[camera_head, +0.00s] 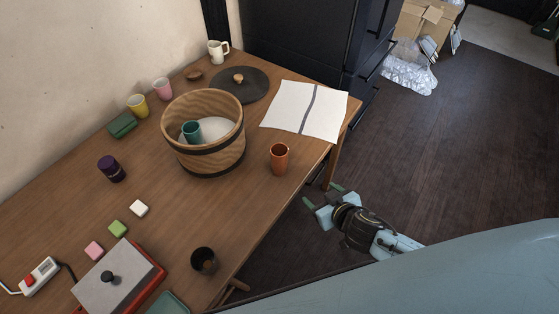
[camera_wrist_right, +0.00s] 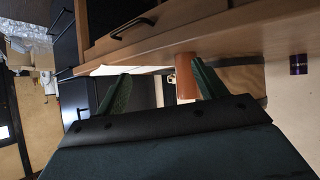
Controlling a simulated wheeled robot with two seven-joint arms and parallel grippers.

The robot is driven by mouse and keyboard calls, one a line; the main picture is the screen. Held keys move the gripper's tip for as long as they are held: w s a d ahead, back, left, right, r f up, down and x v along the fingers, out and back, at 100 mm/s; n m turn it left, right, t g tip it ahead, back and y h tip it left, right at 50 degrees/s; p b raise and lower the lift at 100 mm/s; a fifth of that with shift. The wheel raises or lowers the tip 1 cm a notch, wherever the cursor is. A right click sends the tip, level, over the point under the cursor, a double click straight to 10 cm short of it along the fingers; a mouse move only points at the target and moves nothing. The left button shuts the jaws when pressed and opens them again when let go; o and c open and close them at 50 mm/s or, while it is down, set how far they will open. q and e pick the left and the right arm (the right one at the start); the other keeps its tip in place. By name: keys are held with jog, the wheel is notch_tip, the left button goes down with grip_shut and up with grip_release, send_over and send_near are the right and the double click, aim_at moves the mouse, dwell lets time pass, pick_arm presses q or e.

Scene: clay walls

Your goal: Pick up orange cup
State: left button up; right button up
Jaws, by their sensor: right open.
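My right gripper (camera_head: 322,196) is open and empty, beyond the table edge, below and to the right of the cup in the head view. In the right wrist view the open fingers (camera_wrist_right: 161,78) reach toward the table, and the orange cup (camera_wrist_right: 186,80) shows beyond them, beside the right finger, which partly overlaps it. The gripper and cup are apart. My left gripper is not in view.
A wooden bucket (camera_head: 235,150) holding a teal cup (camera_head: 191,132) stands left of the orange cup. A striped white cloth (camera_head: 290,112) lies behind it. A dark cup (camera_head: 204,261) stands at the near edge. The table around the orange cup is clear.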

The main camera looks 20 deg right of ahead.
jog(key=w+a+r+t+y, duration=0.15)
jog(key=a+r, duration=0.25)
jog(key=r, duration=0.6)
send_near(276, 147)
jog(key=shift+b+x, duration=0.5)
jog(key=shift+x, duration=2.2)
jog(key=shift+s+f, duration=0.1)
jog(key=c, duration=1.5)
